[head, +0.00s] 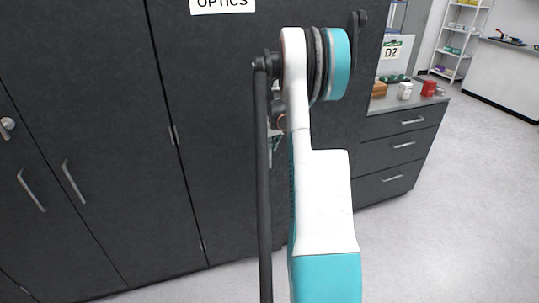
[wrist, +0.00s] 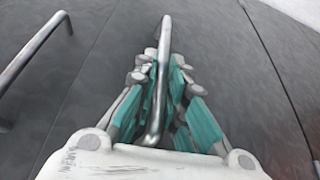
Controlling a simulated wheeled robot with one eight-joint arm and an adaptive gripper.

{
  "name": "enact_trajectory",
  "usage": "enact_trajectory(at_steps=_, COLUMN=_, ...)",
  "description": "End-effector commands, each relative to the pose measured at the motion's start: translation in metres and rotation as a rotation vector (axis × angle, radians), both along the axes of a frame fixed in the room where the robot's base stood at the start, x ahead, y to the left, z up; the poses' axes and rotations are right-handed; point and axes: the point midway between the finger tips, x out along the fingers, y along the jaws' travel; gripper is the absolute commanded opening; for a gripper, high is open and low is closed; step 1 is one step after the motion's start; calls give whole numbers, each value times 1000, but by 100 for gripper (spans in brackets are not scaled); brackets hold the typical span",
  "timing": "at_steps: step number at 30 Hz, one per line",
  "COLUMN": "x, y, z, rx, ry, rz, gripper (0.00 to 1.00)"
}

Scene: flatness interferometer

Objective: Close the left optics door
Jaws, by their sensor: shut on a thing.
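The dark left optics door (head: 215,150) stands under a white OPTICS sign (head: 222,5) in the head view. It looks about flush with the cabinet front, but my arm covers its free edge, so I cannot tell whether a small gap is left. In the wrist view my gripper (wrist: 158,62) is shut on a metal bar handle (wrist: 164,32), with the teal and grey fingers on both sides of it. A second bar handle (wrist: 36,52) is to the left, across a seam. In the head view my gripper is mostly hidden behind my arm.
Neighbouring dark doors with handles (head: 73,182) are on the left. A drawer unit (head: 405,145) with small boxes on top and a D2 sign (head: 391,52) stands on the right. The pale floor (head: 450,220) is clear at the right.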

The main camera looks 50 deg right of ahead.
Motion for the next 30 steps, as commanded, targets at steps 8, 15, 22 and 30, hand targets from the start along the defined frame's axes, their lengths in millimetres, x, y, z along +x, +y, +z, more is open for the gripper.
enact_trajectory(at_steps=8, x=27, y=-27, z=0, rx=1, ry=2, rz=104, gripper=0)
enact_trajectory(at_steps=15, x=37, y=-34, z=0, rx=0, ry=0, rz=138, gripper=0)
enact_trajectory(at_steps=22, x=40, y=-36, z=1, rx=-3, ry=-3, rz=140, gripper=0)
enact_trajectory(at_steps=30, x=40, y=-36, z=1, rx=-2, ry=-3, rz=141, gripper=31)
